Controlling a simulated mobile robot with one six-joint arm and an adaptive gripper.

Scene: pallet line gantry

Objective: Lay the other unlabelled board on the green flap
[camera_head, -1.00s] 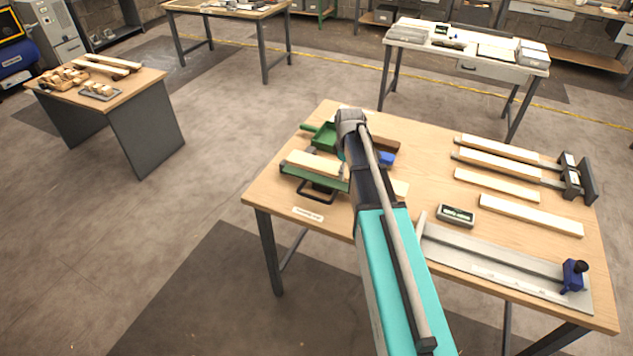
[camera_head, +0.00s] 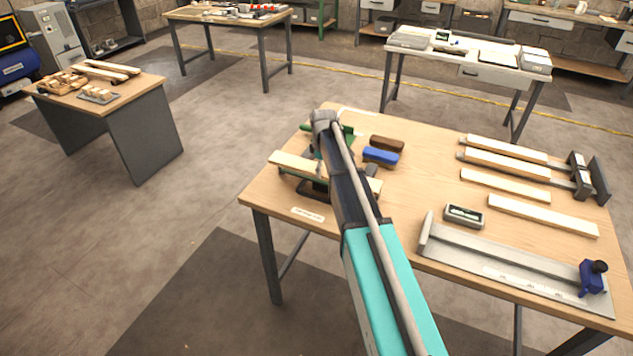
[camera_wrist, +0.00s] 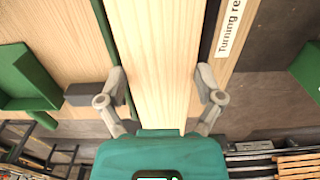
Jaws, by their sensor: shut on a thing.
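A pale bare wooden board (camera_head: 289,163) runs under my wrist at the turning rest, its left end sticking out past the rest. My gripper (camera_wrist: 163,85) is shut on this board, one finger on each long side; the board (camera_wrist: 155,50) shows no label on the face in view. The green flap (camera_head: 287,174) is mostly hidden below the board and my arm in the head view. A narrow green edge (camera_wrist: 107,40) shows beside the board in the wrist view. I cannot tell whether board and flap touch.
A green dustpan (camera_head: 345,132), a brown brush (camera_head: 387,143) and a blue block (camera_head: 381,156) lie behind my wrist. Several pale boards (camera_head: 505,186) lie at the right. A small boxed gauge (camera_head: 463,215) and a grey metal fixture (camera_head: 500,262) are near the front.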

